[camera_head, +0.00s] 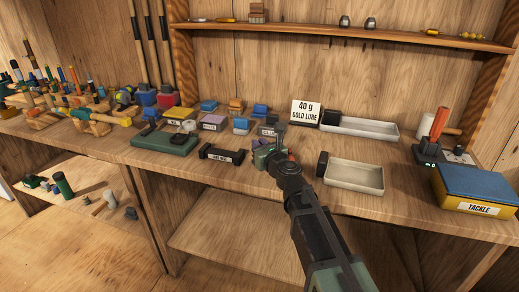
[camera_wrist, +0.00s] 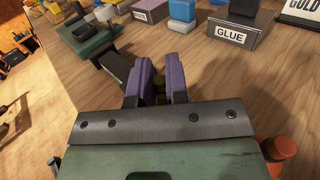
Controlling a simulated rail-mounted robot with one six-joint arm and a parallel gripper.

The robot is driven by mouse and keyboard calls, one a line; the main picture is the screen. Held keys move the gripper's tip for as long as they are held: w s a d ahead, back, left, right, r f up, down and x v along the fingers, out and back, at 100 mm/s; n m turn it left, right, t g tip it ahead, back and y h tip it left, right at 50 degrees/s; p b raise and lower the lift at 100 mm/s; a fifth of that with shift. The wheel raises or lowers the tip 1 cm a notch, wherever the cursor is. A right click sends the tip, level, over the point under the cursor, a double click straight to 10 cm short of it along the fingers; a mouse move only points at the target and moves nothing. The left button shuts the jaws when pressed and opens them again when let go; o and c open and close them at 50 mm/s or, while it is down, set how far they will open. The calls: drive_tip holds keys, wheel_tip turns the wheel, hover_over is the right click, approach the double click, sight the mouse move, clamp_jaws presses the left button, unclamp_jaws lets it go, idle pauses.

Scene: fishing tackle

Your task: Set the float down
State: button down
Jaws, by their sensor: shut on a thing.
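My gripper (camera_wrist: 161,62) points down over the worktop, with its two purple-padded fingers close together. A small olive-brown thing, taken to be the float (camera_wrist: 160,86), shows in the narrow gap between the pads. Most of it is hidden by the fingers and the gripper body, so I cannot tell whether it touches the table. In the head view my gripper (camera_head: 266,152) is above the middle of the bench, right of a black labelled holder (camera_head: 222,154). The float cannot be made out there.
A grey GLUE box (camera_wrist: 232,28) stands beyond the fingers. Two pale trays (camera_head: 360,128) (camera_head: 354,176) lie to the right, with a TACKLE box (camera_head: 476,188) further right. A green tray (camera_head: 165,143) and crowded tackle fill the left. Bare wood lies around the gripper.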

drive_tip(key=shift+f, duration=0.25)
drive_tip(key=c, duration=1.1)
unclamp_jaws()
drive_tip(key=shift+r, duration=0.15)
drive_tip(key=shift+r, duration=0.25)
drive_tip(key=v, duration=1.2)
drive_tip(key=shift+f, duration=0.1)
